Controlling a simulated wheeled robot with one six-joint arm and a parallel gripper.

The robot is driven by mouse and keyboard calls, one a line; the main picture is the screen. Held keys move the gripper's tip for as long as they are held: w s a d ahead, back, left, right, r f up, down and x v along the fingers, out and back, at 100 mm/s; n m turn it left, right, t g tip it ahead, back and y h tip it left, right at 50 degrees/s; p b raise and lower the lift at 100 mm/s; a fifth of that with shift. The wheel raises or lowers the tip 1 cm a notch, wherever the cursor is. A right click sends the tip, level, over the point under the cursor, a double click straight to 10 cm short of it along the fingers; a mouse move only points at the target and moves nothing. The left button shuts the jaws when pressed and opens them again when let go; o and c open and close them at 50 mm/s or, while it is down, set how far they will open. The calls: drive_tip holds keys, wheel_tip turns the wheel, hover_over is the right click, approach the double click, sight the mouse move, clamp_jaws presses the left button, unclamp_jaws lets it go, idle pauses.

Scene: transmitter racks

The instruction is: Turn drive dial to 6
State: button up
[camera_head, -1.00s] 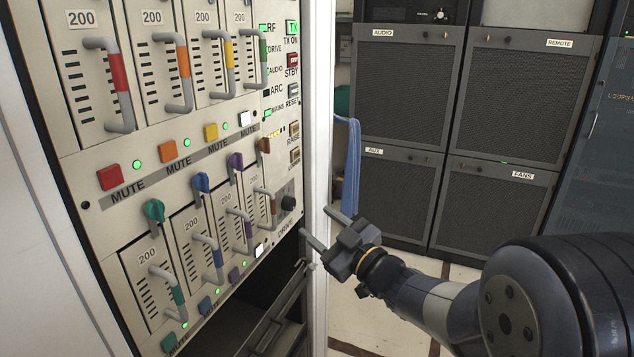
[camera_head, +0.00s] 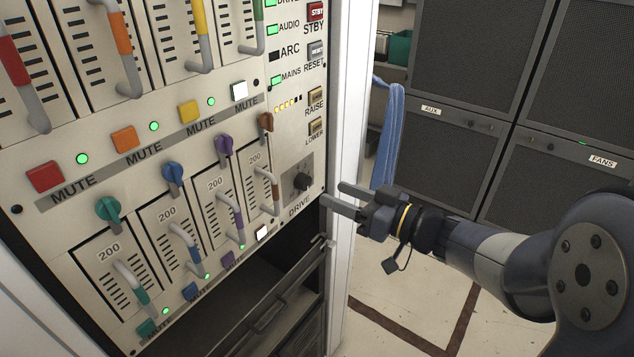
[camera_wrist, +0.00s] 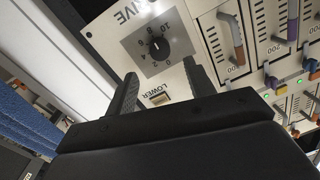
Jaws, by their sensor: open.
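The drive dial (camera_head: 301,181) is a small black knob on a grey square plate at the lower right of the rack panel, above the DRIVE label. In the wrist view the dial (camera_wrist: 157,47) appears upside down, with numbers around it up to 10; its pointer setting is too small to read surely. My gripper (camera_head: 332,196) is open and empty, just right of the dial in the head view, with its fingers pointing left at the panel. In the wrist view its two fingers (camera_wrist: 160,82) stand apart, and the dial shows beyond and between them, untouched.
RAISE (camera_head: 317,96) and LOWER (camera_head: 315,127) buttons sit just above the dial. Coloured knobs and handles (camera_head: 270,190) stand out to its left. A white rack edge (camera_head: 352,130) is behind my gripper. An open dark bay (camera_head: 270,300) lies below. A blue cloth (camera_head: 388,130) hangs behind.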

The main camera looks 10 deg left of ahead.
sight(307, 183)
drive_tip(key=x, duration=0.6)
drive_tip(key=shift+a, duration=0.1)
drive_tip(key=c, duration=1)
drive_tip(key=shift+o, duration=0.2)
drive_tip(key=shift+n, duration=0.4)
drive_tip(key=n+b, duration=0.2)
drive_tip(key=n, duration=0.2)
drive_tip(key=shift+s+n+b, duration=0.1)
drive_tip(key=shift+n+b, duration=0.75)
drive_tip(key=shift+n, duration=1.05)
